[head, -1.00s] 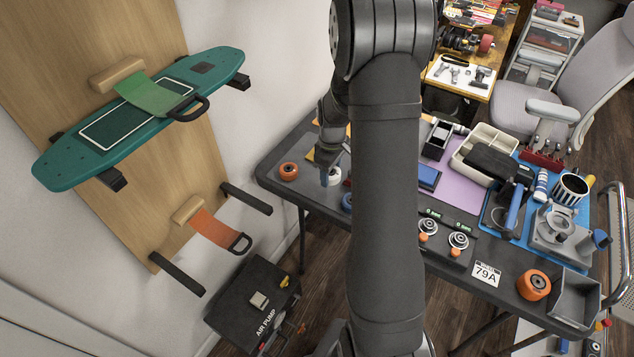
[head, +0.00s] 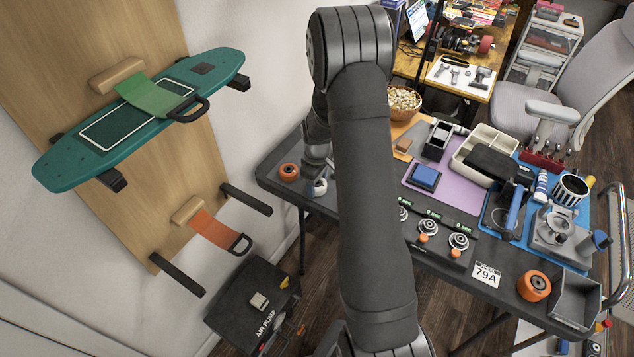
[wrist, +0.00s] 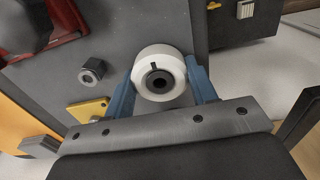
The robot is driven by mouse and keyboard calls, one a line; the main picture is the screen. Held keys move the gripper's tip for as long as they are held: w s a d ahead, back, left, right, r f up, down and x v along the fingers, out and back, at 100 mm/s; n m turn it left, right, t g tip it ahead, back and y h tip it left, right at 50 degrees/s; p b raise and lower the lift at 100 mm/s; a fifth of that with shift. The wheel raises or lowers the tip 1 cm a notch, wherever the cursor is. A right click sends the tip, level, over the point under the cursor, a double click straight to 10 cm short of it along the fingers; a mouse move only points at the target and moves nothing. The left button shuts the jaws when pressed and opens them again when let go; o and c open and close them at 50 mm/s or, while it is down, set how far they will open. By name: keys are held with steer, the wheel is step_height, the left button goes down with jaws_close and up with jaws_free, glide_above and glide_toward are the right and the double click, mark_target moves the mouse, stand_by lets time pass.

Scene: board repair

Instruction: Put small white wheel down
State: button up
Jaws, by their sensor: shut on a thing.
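The small white wheel (wrist: 141,84) is held between the two blue fingers of my gripper (wrist: 162,72) in the wrist view, one finger on each side. Its dark hub faces the camera. In the head view the white wheel (head: 319,188) shows at the left end of the dark table (head: 268,178), just under my gripper (head: 317,180). It is near the table's front edge, to the right of an orange wheel (head: 289,171). I cannot tell whether the wheel touches the table top.
In the wrist view a dark nut-like part (wrist: 92,70) and a yellow piece (wrist: 88,110) lie to the left of the wheel. In the head view a blue block (head: 424,177) on a purple mat (head: 455,190) and a bowl (head: 404,101) stand right of my arm.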

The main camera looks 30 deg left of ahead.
steer(key=o, duration=1)
step_height(320, 180, up, 12)
steer(key=shift+f, duration=4.1)
